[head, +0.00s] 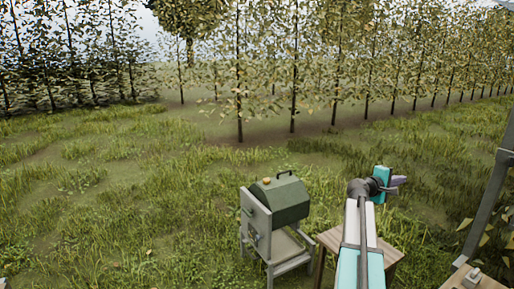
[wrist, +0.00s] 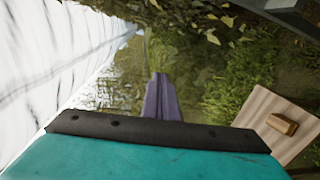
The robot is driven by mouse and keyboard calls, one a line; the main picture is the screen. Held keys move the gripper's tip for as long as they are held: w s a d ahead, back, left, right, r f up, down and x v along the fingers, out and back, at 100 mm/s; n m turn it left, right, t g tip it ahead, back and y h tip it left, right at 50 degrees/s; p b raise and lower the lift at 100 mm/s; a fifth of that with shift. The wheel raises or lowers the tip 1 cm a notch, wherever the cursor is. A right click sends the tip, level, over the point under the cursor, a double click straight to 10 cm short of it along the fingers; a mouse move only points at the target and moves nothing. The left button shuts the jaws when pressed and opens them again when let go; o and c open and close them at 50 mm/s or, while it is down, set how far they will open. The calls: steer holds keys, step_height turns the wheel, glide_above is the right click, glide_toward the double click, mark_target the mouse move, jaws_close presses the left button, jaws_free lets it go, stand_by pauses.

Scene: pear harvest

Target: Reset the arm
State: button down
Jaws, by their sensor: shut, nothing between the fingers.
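My arm (head: 361,235) reaches up from the bottom of the head view, right of the middle. My gripper (head: 400,181) is at its end, pointing right, above the grass and clear of the tables. In the wrist view its purple fingers (wrist: 162,97) lie together, shut and empty. Nothing touches the fingertips.
A green lidded box (head: 281,201) on a grey stand is left of my arm. A wooden table (head: 330,240) is partly behind the arm. A second wooden top (wrist: 258,108) bears a small block (wrist: 283,124). A grey post (head: 490,195) stands right; trees are behind.

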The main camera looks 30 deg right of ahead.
steer(key=w+a+f+n+t+y, duration=0.1)
steer(key=w+a+f+n+y, duration=0.1)
steer(key=w+a+f, duration=0.7)
steer(key=w+a+f+n+t+y, duration=0.1)
steer(key=w+a+f, duration=0.2)
steer(key=a+f, duration=0.75)
steer(key=a+f+n+y, duration=0.1)
steer(key=a+f+y, duration=0.1)
steer(key=a+f, duration=0.8)
steer(key=a+f+y, duration=0.2)
steer(key=a+f, duration=0.5)
steer(key=f, duration=0.7)
steer(key=s+a+f+g+y, duration=0.2)
steer(key=s+a+f, duration=0.65)
steer(key=a, duration=0.25)
steer(key=s+a+f+g+y, duration=0.1)
steer(key=s+a+f+y, duration=0.1)
steer(key=s+a+f, duration=0.7)
steer(key=s+a+f+m+g+y, duration=0.3)
steer(key=s+a+m+g+y, duration=0.2)
steer(key=s+a, duration=1)
steer(key=s, duration=0.4)
steer(key=shift+a+g+y, duration=0.2)
steer(key=shift+g+y, duration=0.1)
